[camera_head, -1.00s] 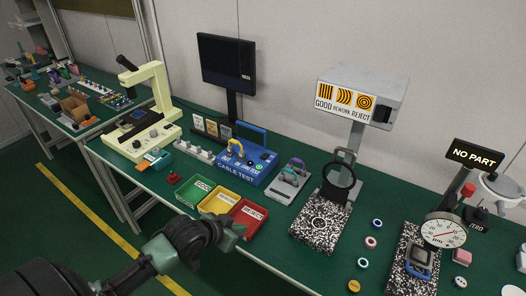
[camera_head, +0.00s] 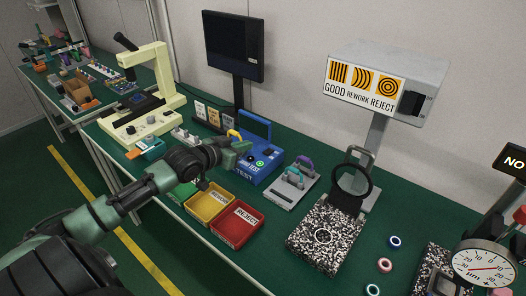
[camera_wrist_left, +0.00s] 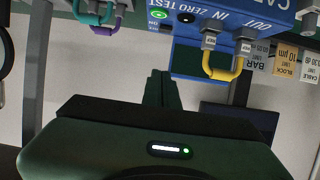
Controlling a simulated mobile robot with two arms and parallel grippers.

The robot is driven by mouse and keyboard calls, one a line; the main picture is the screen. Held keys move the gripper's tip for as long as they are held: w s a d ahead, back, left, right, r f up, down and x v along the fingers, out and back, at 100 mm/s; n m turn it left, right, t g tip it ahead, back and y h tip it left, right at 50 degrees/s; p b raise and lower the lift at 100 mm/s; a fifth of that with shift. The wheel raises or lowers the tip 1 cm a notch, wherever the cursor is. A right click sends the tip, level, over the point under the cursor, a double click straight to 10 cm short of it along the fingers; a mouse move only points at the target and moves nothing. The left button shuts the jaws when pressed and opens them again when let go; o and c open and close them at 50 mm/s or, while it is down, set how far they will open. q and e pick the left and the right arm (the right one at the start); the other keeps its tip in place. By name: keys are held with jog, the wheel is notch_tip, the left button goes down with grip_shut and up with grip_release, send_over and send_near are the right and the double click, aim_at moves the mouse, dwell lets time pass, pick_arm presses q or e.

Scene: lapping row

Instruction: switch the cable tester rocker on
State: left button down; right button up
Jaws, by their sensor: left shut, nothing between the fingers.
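Green, yellow (camera_head: 209,203) and red (camera_head: 238,224) bins lie below my left arm. A grey stand with looped cables (camera_head: 293,184) is right of the tester. A dark monitor (camera_head: 233,45) stands behind; label cards are on the left.

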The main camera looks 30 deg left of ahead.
pick_arm(q)
jog(key=w, duration=0.1)
send_over(270, 150)
jog(key=s, duration=0.4)
notch_tip(270, 150, down, 4)
jog(key=shift+a+r, duration=0.1)
jog(key=shift+r, duration=0.15)
notch_tip(270, 150, down, 3)
jog(key=shift+r, duration=0.2)
jog(key=shift+s+f, duration=0.15)
jog(key=shift+f, duration=0.65)
pick_arm(e)
jog(key=shift+w+r, duration=0.1)
jog(key=shift+w, duration=0.6)
jog(key=shift+d, duration=0.1)
pick_arm(q)
jog(key=shift+s+f+b, duration=0.1)
jog(key=shift+f+b, duration=0.25)
jog(key=shift+f, duration=0.05)
jog(key=shift+r, duration=0.1)
pick_arm(e)
jog(key=shift+f, duration=0.3)
jog(key=shift+r, duration=0.1)
pick_arm(q)
jog(key=shift+r+p, duration=0.8)
pick_arm(e)
jog(key=shift+r, duration=0.6)
